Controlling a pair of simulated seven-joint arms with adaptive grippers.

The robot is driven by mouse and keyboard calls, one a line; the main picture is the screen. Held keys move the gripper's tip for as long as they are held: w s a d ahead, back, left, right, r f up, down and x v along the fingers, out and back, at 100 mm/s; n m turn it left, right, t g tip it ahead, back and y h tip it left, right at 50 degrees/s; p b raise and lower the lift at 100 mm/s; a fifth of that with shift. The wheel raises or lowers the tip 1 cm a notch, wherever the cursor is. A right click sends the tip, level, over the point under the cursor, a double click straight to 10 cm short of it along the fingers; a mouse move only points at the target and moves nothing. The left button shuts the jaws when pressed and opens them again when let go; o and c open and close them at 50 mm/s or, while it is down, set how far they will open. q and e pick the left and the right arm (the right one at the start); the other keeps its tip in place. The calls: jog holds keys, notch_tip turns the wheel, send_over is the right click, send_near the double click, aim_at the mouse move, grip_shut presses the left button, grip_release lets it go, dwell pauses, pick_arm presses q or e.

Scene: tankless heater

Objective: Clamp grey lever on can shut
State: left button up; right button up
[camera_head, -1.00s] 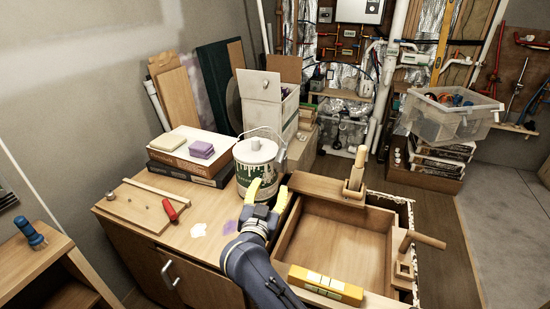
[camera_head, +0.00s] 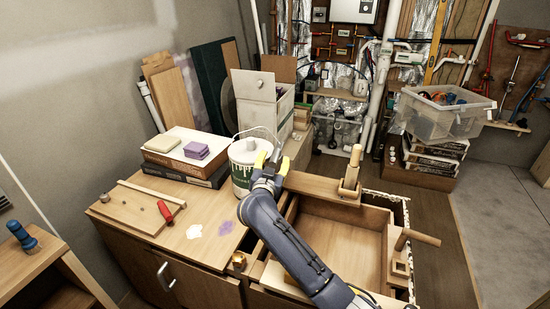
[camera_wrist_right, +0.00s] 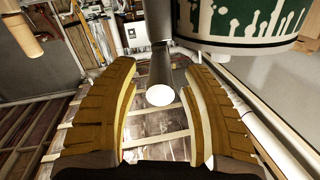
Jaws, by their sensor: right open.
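The can (camera_head: 241,180) is white with a green drip pattern and stands on the wooden cabinet top, with a wire handle above it. In the right wrist view, part of the can (camera_wrist_right: 245,22) fills the upper right. The grey lever (camera_wrist_right: 157,68) is a rod with a pale round end, beside the can. My right gripper (camera_head: 270,161) is at the can's right side. In the wrist view its yellow fingers (camera_wrist_right: 158,88) are open, one on each side of the lever, with visible gaps. My left gripper is not in view.
An open wooden drawer (camera_head: 335,245) lies under and right of my right arm. A red-handled screwdriver (camera_head: 166,212) lies on a board at the left.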

aim_at(277, 153)
jog(key=shift+w+d, duration=0.25)
jog(key=shift+w, duration=0.9)
grip_shut()
